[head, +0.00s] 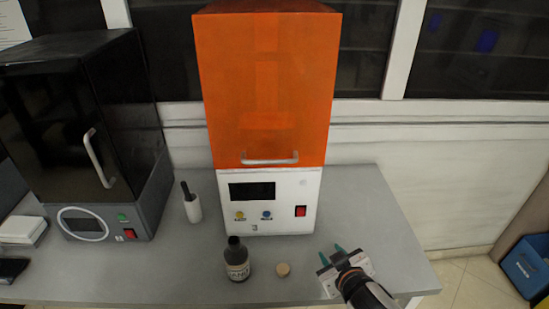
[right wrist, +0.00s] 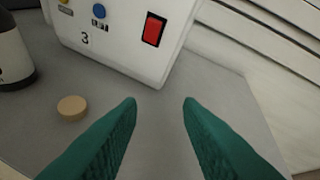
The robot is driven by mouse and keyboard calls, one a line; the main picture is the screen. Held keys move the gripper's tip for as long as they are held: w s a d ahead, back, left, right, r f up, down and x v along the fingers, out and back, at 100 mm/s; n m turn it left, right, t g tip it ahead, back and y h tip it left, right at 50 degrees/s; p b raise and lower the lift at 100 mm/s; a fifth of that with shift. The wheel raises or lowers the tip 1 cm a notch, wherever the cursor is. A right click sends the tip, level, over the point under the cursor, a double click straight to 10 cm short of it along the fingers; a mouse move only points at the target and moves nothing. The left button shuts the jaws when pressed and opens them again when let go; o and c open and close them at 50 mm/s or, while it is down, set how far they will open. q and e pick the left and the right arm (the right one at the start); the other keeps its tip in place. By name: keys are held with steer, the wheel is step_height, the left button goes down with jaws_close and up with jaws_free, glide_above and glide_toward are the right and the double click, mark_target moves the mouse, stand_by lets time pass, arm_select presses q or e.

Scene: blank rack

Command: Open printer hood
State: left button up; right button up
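The printer (head: 270,205) stands on the table with a white base and a tall orange hood (head: 264,90). The hood is down on the base, with a silver handle (head: 270,160) along its lower front edge. My right gripper (head: 340,251) is in front of the printer's right corner, low over the table and well below the handle. In the right wrist view its green fingers (right wrist: 160,105) are apart with nothing between them. The printer base (right wrist: 125,35) with its red switch (right wrist: 153,30) shows just beyond them. My left gripper is not in view.
A dark bottle (head: 237,260) and a round tan cap (head: 283,269) stand in front of the printer. The table's right part is clear. A blue bin (head: 526,265) is on the floor.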

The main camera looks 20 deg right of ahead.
steer(key=w+d+r+n+t+y, duration=0.1)
steer(key=w+r+n+t, duration=0.1)
steer(key=w+r+t, duration=0.4)
steer(key=n+g+y, duration=0.9)
steer(key=n+y, duration=0.5)
steer(key=n, duration=0.4)
glide_toward(288, 160)
steer(key=p+x, duration=0.3)
steer(key=x, duration=0.7)
steer(key=shift+p, duration=0.35)
steer(key=shift+x, duration=0.75)
steer(key=shift+f, duration=0.15)
steer(key=shift+c, duration=0.4)
jaws_close()
